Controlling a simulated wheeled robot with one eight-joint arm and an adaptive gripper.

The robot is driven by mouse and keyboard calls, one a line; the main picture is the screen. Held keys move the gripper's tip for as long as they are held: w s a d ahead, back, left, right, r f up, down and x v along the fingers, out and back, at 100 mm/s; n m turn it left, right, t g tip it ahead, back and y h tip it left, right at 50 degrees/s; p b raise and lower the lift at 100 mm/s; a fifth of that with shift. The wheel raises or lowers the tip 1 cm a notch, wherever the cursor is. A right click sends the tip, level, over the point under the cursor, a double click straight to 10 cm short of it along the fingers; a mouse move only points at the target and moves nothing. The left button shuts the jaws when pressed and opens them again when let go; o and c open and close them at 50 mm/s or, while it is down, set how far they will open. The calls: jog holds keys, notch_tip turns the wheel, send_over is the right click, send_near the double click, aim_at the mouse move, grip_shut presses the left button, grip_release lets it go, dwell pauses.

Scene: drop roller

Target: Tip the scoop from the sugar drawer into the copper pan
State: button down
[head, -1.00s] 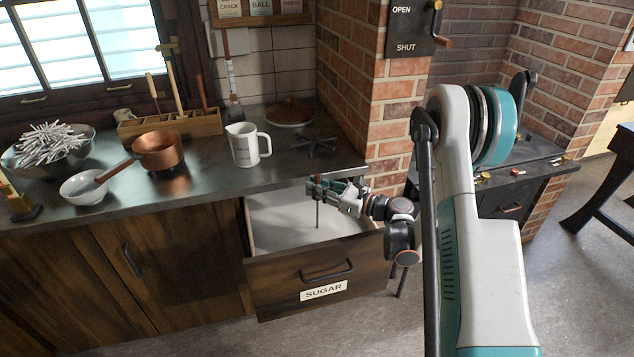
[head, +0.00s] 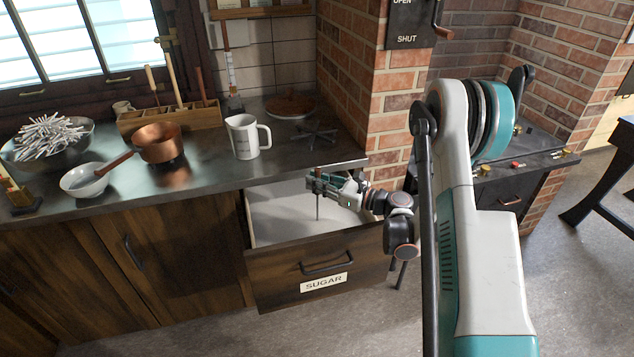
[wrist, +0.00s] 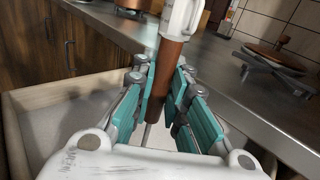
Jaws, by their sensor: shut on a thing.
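The sugar drawer (head: 280,268) is pulled open below the counter, with pale sugar (head: 285,215) inside. My gripper (head: 318,184) is over the drawer, shut on the scoop's brown handle (wrist: 165,82), which stands roughly upright between the fingers. A thin shaft (head: 318,207) hangs below the fingers toward the sugar. The scoop's bowl cannot be made out, nor whether it touches the sugar. The copper pan (head: 158,143) is on the counter at the left, with its handle toward the white bowl. Its lower part shows at the top of the wrist view (wrist: 130,4).
A white jug (head: 243,137) stands on the counter between drawer and pan. A white bowl (head: 86,181) sits left of the pan. A brick pillar (head: 400,110) rises at the right.

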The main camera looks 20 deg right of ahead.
jog(key=shift+r, duration=0.15)
dwell(0.3)
notch_tip(320, 180, up, 16)
jog(key=p, duration=0.8)
dwell(0.9)
dwell(0.4)
